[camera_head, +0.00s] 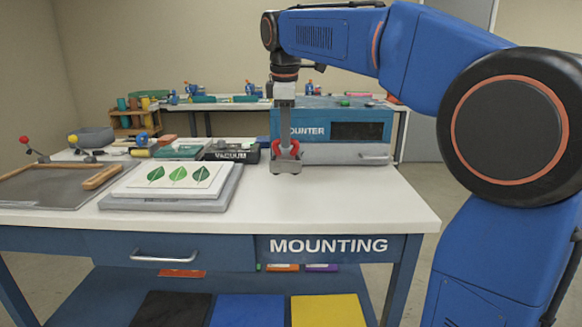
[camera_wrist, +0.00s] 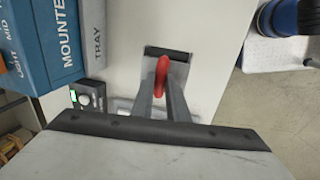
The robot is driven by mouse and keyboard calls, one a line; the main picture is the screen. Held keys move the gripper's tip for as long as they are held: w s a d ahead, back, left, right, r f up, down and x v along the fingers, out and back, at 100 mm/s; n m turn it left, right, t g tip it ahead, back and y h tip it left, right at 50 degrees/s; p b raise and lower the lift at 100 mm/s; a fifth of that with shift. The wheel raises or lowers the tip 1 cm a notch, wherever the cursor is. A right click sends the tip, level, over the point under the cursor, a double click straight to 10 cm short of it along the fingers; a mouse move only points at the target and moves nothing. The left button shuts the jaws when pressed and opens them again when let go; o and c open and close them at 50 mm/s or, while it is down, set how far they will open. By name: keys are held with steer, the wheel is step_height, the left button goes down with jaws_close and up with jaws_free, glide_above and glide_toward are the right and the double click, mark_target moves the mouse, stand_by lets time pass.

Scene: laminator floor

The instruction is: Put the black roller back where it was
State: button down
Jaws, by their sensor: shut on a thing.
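The black roller (camera_wrist: 167,52) shows in the wrist view as a dark cylinder at the far end of a grey part with a red handle (camera_wrist: 161,72). My gripper (camera_wrist: 161,84) is shut on it at the red handle. In the head view my gripper (camera_head: 287,146) points straight down over the white mounting table (camera_head: 350,205), with red showing at both sides of the fingers. A grey metal part (camera_head: 286,167) is just below, at or very near the tabletop. The black cylinder itself is hard to make out there, and I cannot tell whether it touches the table.
A blue mounter machine (camera_head: 345,125) stands right behind my gripper. A black vacuum box (camera_head: 232,152) is to the left. A board with leaf prints (camera_head: 180,178) and a wooden-framed grey tray (camera_head: 45,190) lie further left. The table's front right is clear.

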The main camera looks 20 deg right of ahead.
mark_target(286, 156)
steer(key=shift+f, duration=3.15)
steer(key=shift+f, duration=0.35)
steer(key=shift+f, duration=0.35)
steer(key=c, duration=1.7)
jaws_free()
steer(key=shift+f, duration=0.1)
steer(key=shift+c, duration=0.2)
steer(key=shift+r, duration=0.65)
step_height(286, 156, up, 12)
steer(key=s, duration=0.2)
steer(key=shift+a, duration=0.4)
steer(key=shift+s, duration=0.15)
